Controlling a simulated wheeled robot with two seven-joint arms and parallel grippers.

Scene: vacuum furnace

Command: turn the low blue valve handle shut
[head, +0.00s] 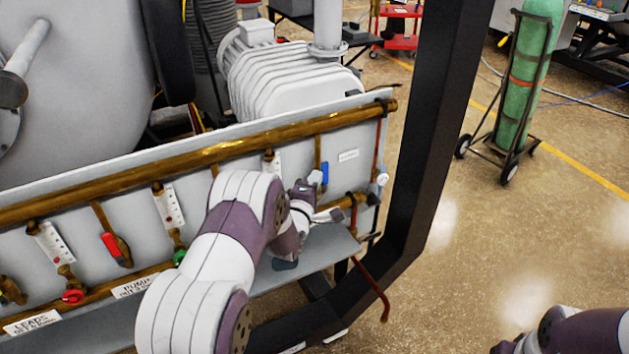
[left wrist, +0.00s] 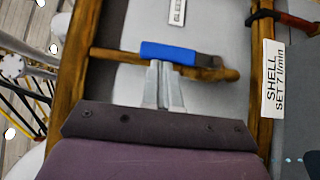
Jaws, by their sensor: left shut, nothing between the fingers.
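The blue valve handle (head: 324,173) is on a brass pipe on the grey panel, near the panel's right end. In the left wrist view the blue handle (left wrist: 168,53) lies lengthwise along its brass valve, crossing the top of the picture. My left gripper (head: 316,179) is at the handle in the head view. In the left wrist view its fingers (left wrist: 162,66) are shut together and empty, with their tips at the handle's lower edge. I cannot tell whether they touch it. Part of my right arm shows at the lower right; its gripper does not show clearly.
A thick brass pipe (head: 225,150) runs along the panel. A red handle (head: 109,244) and other valves are to the left. A white SHELL label (left wrist: 273,80) is right of the handle. A dark frame post (head: 437,135) stands to the right, with open floor beyond.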

